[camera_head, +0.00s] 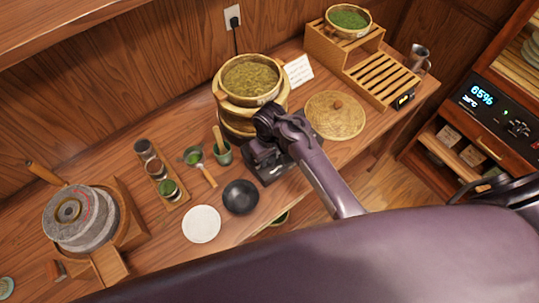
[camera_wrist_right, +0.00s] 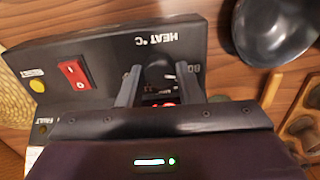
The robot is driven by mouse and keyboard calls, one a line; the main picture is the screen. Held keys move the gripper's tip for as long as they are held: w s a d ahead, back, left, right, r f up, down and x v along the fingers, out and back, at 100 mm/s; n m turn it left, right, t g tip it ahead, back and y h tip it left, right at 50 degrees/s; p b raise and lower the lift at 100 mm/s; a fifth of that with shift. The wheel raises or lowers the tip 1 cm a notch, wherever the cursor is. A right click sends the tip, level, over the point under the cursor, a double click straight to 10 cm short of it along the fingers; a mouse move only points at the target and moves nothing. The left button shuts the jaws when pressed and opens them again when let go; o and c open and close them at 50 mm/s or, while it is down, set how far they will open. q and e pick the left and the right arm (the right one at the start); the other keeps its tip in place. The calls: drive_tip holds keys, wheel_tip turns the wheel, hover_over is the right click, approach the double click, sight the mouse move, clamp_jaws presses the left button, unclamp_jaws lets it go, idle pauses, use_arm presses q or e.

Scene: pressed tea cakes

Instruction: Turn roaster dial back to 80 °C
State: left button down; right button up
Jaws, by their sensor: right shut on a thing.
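The roaster has a dark base (camera_head: 281,172) under stacked bamboo baskets (camera_head: 252,84) of tea on the wooden counter. My right gripper (camera_head: 262,158) is at the front of this base and covers much of it. In the right wrist view its two grey fingers (camera_wrist_right: 160,86) stand at the dark panel (camera_wrist_right: 95,58) under the lettering "HEAT °C". They are shut on the dial, which is mostly hidden between them. An "80" mark shows just right of the fingers. The dial's exact setting cannot be read. My left gripper is not in view.
On the panel are a red switch (camera_wrist_right: 75,74) and a yellow lamp (camera_wrist_right: 36,85). A black bowl (camera_head: 240,196) stands close by, left of the gripper. A woven lid (camera_head: 335,116) lies to the right. A stone mill (camera_head: 82,217) stands far left.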

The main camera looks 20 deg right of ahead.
drive_tip(key=shift+n, duration=0.3)
drive_tip(key=o, duration=1)
